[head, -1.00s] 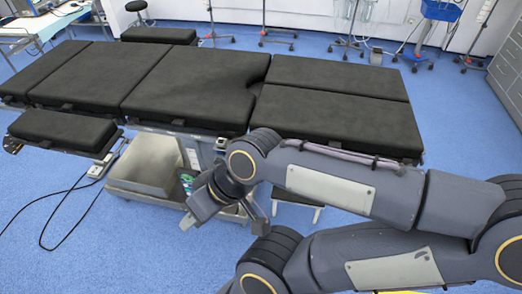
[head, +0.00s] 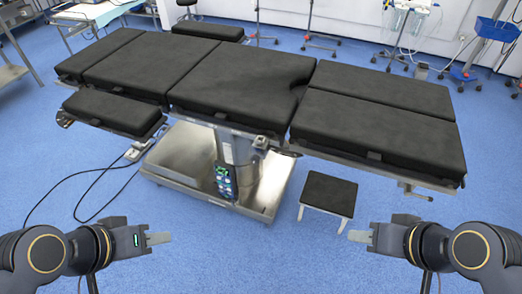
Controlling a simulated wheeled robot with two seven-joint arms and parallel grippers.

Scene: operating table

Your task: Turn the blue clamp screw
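I cannot make out a blue clamp screw in the head view. A small clamp-like fitting (head: 262,143) sits at the near side rail of the operating table (head: 225,78), too small to tell its parts. My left gripper (head: 158,238) is at the lower left, pointing right, over the floor and apart from the table. My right gripper (head: 358,236) is at the lower right, pointing left, also apart from the table. Both are seen edge-on, so their opening cannot be told. Nothing shows in either one.
The metal table base (head: 180,165) carries a hand control with a green display (head: 225,181). A black-topped stool (head: 329,193) stands right of the base. A black cable (head: 85,185) lies on the floor at left. The blue floor between my grippers is clear.

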